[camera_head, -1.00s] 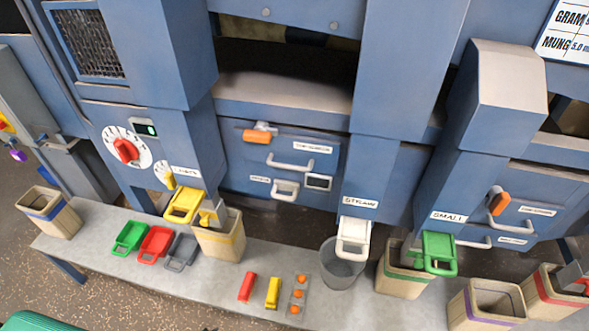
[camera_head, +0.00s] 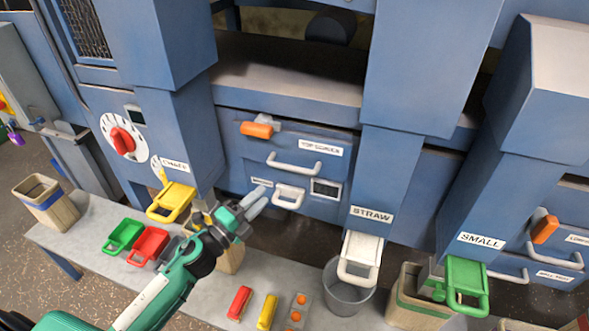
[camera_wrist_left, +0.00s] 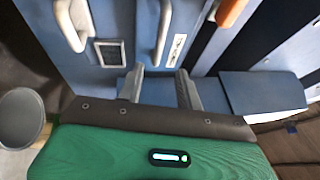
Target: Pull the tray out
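The blue front panel holds a small lower tray with a white handle (camera_head: 289,196), beside a small dark display. Above it is the "TOP SCREEN" front with a longer white handle (camera_head: 293,165). My left gripper (camera_head: 260,202) is in front of the panel, just left of the small handle, with its fingers apart and empty. In the left wrist view, the two fingers of my left gripper (camera_wrist_left: 160,88) are spread below the long handle (camera_wrist_left: 162,35); the small handle (camera_wrist_left: 72,25) is at upper left. Neither handle is between the fingers. My right gripper is out of view.
An orange latch (camera_head: 257,129) sits above the handles. Below, the grey table (camera_head: 85,235) carries green (camera_head: 123,236) and red (camera_head: 149,245) scoops and several bins. The white straw spout tray (camera_head: 360,258) hangs over a grey bucket (camera_head: 346,290) at right.

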